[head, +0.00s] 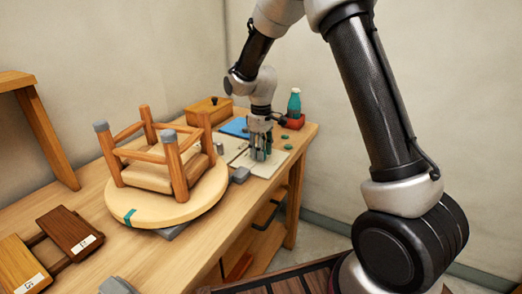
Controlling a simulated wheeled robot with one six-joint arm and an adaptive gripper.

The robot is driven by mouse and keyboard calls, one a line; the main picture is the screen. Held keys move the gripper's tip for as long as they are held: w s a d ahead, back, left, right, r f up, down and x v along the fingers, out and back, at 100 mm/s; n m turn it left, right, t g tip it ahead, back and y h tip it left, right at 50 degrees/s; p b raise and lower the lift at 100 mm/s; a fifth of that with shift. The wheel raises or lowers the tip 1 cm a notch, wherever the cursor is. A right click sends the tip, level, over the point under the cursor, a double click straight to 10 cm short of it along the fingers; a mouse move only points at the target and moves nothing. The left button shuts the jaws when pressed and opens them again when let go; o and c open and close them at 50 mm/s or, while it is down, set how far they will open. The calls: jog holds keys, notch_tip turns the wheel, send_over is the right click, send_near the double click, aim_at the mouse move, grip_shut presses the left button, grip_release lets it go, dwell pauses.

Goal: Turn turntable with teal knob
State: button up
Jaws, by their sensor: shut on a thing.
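The round, pale wooden turntable (190,211) lies on the bench, left of centre. A teal mark or knob (130,216) shows at its front left rim; I cannot tell whether it stands out. An upturned wooden stool (150,177) rests on the turntable, legs up, with grey caps on two legs. My gripper (259,154) points down over a pale mat (268,164), to the right of the turntable and apart from it. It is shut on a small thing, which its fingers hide.
Small green pieces (287,148) lie on the mat. A teal bottle (294,103) and red holder (293,121) stand behind, near a wooden box (208,110). A grey block (240,175) sits between turntable and mat. Labelled wooden blocks (70,231) lie at left.

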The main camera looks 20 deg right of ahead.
jog(key=m, duration=0.5)
jog(key=shift+m, duration=0.3)
jog(key=m, duration=0.9)
jog(key=shift+m, duration=0.4)
jog(key=shift+r+m, duration=0.1)
jog(key=shift+m, duration=2.4)
jog(key=o, duration=1)
